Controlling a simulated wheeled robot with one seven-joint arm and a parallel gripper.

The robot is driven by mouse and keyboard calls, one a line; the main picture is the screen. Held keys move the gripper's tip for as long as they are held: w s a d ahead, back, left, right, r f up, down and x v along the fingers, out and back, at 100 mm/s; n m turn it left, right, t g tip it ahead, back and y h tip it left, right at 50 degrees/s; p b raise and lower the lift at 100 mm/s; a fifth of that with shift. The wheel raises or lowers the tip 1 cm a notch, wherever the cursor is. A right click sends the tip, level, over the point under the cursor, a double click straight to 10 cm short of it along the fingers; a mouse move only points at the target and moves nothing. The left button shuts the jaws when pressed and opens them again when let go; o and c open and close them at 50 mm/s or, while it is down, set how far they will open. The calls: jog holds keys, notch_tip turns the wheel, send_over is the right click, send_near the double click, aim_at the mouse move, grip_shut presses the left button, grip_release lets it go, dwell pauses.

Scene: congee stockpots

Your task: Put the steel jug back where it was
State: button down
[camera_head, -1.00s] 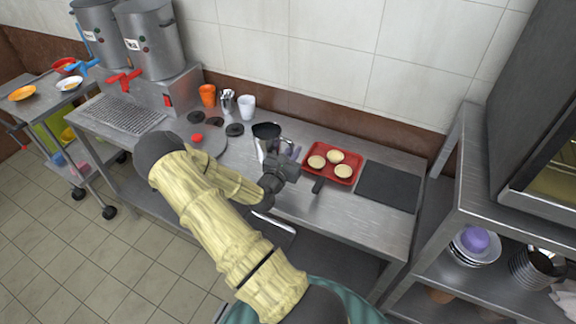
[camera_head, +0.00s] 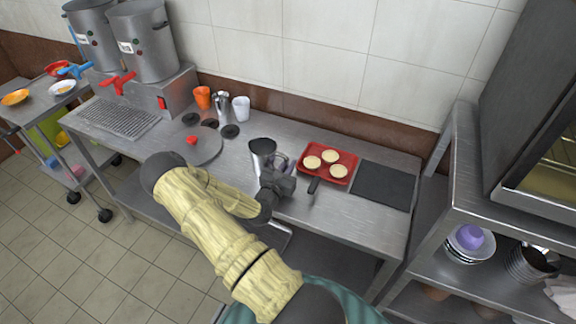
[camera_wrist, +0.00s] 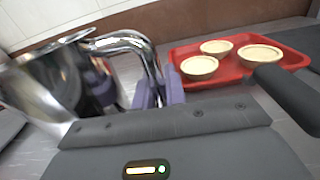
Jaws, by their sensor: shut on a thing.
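The steel jug (camera_head: 260,160) is a shiny metal pitcher with a dark open mouth. It looks roughly upright over the steel counter, left of the red tray. My gripper (camera_head: 280,170) is at its right side. In the wrist view the jug (camera_wrist: 45,90) fills the left, and its curved handle runs down between the purple fingers of my gripper (camera_wrist: 160,92), which are shut on it. The jug's base is hidden in the wrist view, and I cannot tell whether it touches the counter.
A round lid with a red knob (camera_head: 192,140) lies left. A white cup (camera_head: 241,109), a utensil holder (camera_head: 221,105) and an orange cup (camera_head: 202,98) stand behind.

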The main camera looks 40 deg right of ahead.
jog(key=shift+f, duration=0.1)
jog(key=c, duration=1.5)
grip_release()
jog(key=shift+o, duration=0.2)
jog(key=b+v, duration=0.2)
jog(key=v, duration=1)
